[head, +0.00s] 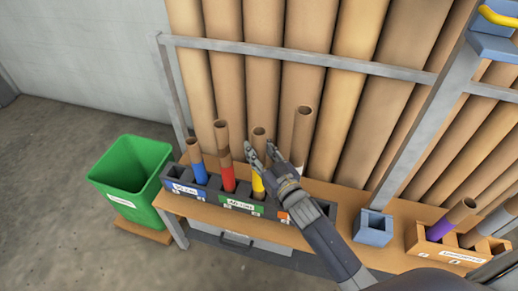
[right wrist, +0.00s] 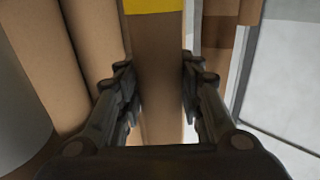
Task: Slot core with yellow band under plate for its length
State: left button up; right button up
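The core with the yellow band (head: 258,187) is a brown tube standing nearly upright in the green-labelled bin section (head: 240,205). My right gripper (head: 261,153) is at its upper part, above the band, with one finger on each side. In the right wrist view the brown tube runs between my fingers (right wrist: 160,88), and its yellow band (right wrist: 155,5) shows at the top edge. The fingers lie close along both sides of the tube; whether they press on it is unclear. My left gripper and the plate for its length are not identifiable in view.
Cores with blue (head: 197,172) and red (head: 227,178) bands stand to the left, and a taller core (head: 301,135) to the right. Large brown rolls (head: 310,50) lean behind a grey rail. A green bin (head: 130,175) stands left; a purple-banded core (head: 440,229) is at right.

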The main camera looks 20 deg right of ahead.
jog(key=o, duration=0.4)
